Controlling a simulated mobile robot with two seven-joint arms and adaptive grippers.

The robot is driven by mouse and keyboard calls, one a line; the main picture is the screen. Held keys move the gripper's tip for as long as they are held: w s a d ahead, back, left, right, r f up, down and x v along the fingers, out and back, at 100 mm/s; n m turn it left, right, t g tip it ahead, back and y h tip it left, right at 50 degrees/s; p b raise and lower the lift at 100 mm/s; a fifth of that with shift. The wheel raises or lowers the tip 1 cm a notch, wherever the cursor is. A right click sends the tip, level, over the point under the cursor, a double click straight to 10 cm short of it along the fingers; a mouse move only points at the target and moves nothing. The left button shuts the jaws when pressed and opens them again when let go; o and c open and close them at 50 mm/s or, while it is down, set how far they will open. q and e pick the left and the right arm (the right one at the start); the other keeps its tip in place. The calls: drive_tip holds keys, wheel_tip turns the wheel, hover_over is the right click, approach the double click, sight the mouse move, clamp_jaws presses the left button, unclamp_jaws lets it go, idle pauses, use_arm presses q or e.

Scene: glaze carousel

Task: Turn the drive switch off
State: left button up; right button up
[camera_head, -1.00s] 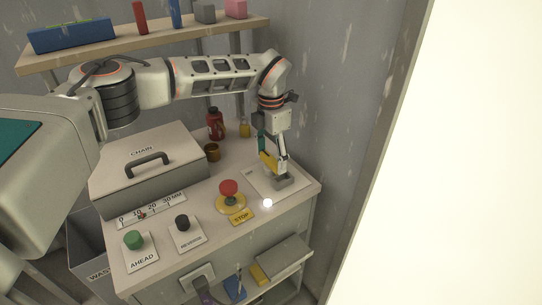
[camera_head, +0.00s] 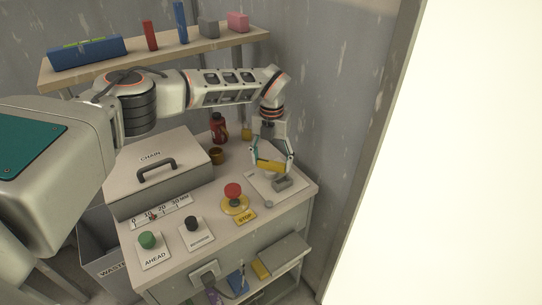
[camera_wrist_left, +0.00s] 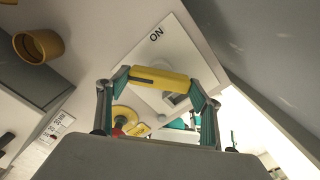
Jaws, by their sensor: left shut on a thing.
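The drive switch stands on a white plate (camera_head: 262,189) at the right end of the bench, with a grey base (camera_head: 283,183) and a yellow handle (camera_head: 268,167). My left gripper (camera_head: 271,164) is shut on the yellow handle, its fingers spread wide at the handle's two ends. In the left wrist view the handle (camera_wrist_left: 163,79) spans between the fingertips, above the plate (camera_wrist_left: 134,57) marked ON. The lever below the handle is mostly hidden. A small lamp (camera_head: 268,203) by the plate is unlit. My right gripper is not in view.
A red stop button (camera_head: 233,190) on a yellow base stands left of the switch, with green (camera_head: 147,240) and black (camera_head: 192,223) buttons farther left. A lidded chain box (camera_head: 158,165), red bottle (camera_head: 218,128) and brown cup (camera_head: 216,156) lie behind. A wall is close on the right.

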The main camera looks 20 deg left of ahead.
sight(272, 162)
use_arm(q)
drive_tip(key=n+p, duration=0.1)
drive_tip(key=n, duration=0.1)
drive_tip(key=shift+r+n+p, duration=0.15)
drive_tip(key=shift+n+p, duration=0.15)
drive_tip(key=shift+n, duration=0.1)
drive_tip(key=shift+n+p, duration=0.4)
drive_tip(key=shift+n, duration=0.5)
drive_tip(key=n+p, duration=0.1)
drive_tip(key=n, duration=0.1)
drive_tip(key=shift+n, duration=0.3)
drive_tip(key=shift+n+p, duration=0.45)
drive_tip(key=shift+n, duration=1.05)
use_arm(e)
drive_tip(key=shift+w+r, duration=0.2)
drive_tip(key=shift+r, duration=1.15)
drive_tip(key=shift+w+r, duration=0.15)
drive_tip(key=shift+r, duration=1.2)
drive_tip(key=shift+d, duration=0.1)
use_arm(q)
drive_tip(key=o, duration=1.1)
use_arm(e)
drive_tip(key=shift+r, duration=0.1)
use_arm(q)
wheel_tip(272, 162, up, 12)
